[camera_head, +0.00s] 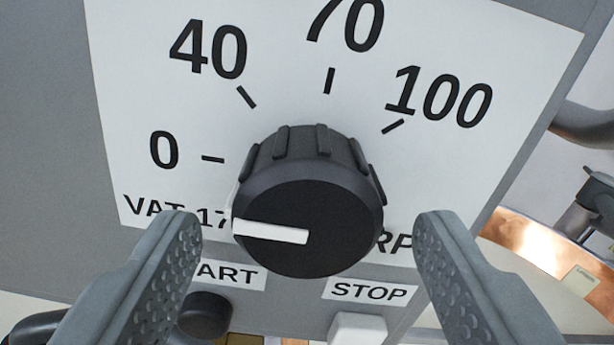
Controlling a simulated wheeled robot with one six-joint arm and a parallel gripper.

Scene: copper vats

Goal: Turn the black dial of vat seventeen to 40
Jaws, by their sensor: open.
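The black dial (305,215) of vat 17 sits on a white scale plate (480,60) marked 0, 40, 70 and 100. Its white pointer line (270,231) points left, nearest the 0 mark (213,159). The 40 mark (246,97) is up and left of the dial. My gripper (310,228) is open, with one finger on each side of the dial. Gaps show between the dial and both fingers, so it is not gripped. The left finger covers part of the "VAT 17" label, and the dial and right finger hide part of another label.
Below the dial are a dark START button (206,314) and a white STOP button (357,329), close under the fingers. The grey panel (45,130) extends left. A copper surface (530,240) and dark fittings are at the right.

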